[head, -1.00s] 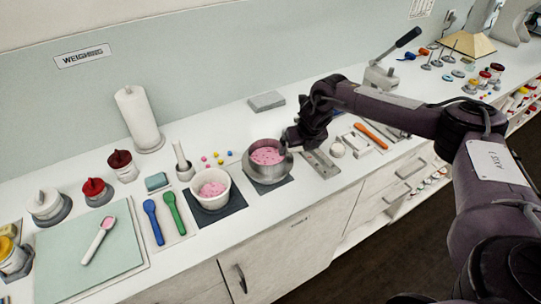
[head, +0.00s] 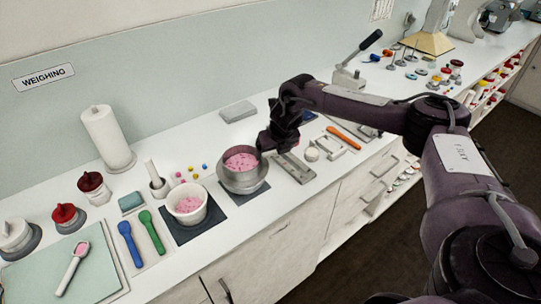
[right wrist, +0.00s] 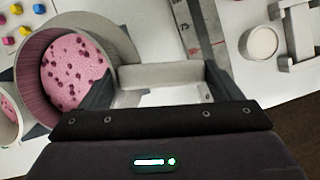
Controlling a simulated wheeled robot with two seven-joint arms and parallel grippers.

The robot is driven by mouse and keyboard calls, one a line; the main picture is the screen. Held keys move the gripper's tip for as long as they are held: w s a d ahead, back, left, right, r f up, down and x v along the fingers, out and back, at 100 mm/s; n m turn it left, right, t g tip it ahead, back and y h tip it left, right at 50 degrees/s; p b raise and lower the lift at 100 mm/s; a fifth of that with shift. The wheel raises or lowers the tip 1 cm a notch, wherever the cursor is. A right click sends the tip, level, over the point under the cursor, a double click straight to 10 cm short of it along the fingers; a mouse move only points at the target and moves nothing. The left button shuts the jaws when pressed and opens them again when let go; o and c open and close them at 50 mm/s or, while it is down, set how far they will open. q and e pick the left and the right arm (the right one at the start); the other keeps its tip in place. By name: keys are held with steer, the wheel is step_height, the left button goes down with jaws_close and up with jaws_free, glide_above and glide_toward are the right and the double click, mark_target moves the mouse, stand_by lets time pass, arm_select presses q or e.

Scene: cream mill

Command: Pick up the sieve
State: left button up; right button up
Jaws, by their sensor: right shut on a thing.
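The sieve (head: 243,181) is a round grey metal vessel holding a pink mass with darker specks. In the head view it is slightly above the dark mat (head: 247,201) at the middle of the counter. My right gripper (head: 266,143) is at its right side. In the right wrist view the sieve (right wrist: 28,75) is at the left, and its grey handle (right wrist: 160,74) lies between the fingers of my right gripper (right wrist: 158,84), which is shut on it. My left gripper is not in view.
A white bowl (head: 203,213) of pink mass stands close left of the sieve. Blue (head: 130,243) and green (head: 152,232) spoons lie farther left. A flat metal bar (head: 296,168) and a small white round pot (head: 312,154) are on the right. A grey block (head: 238,111) lies behind.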

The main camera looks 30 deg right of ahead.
step_height(320, 180, up, 18)
steer(key=f, duration=1.4)
steer(key=shift+w+a+f, duration=0.15)
steer(key=shift+a+f, duration=0.05)
steer(key=shift+a, duration=0.1)
steer(key=shift+s+d+f, duration=0.2)
steer(key=shift+d+f, duration=0.1)
steer(key=shift+f, duration=0.25)
steer(key=shift+f+b, duration=0.15)
steer(key=shift+b, duration=0.15)
steer(key=shift+f, duration=0.1)
steer(key=shift+f+b, duration=0.55)
steer(key=shift+a, duration=0.15)
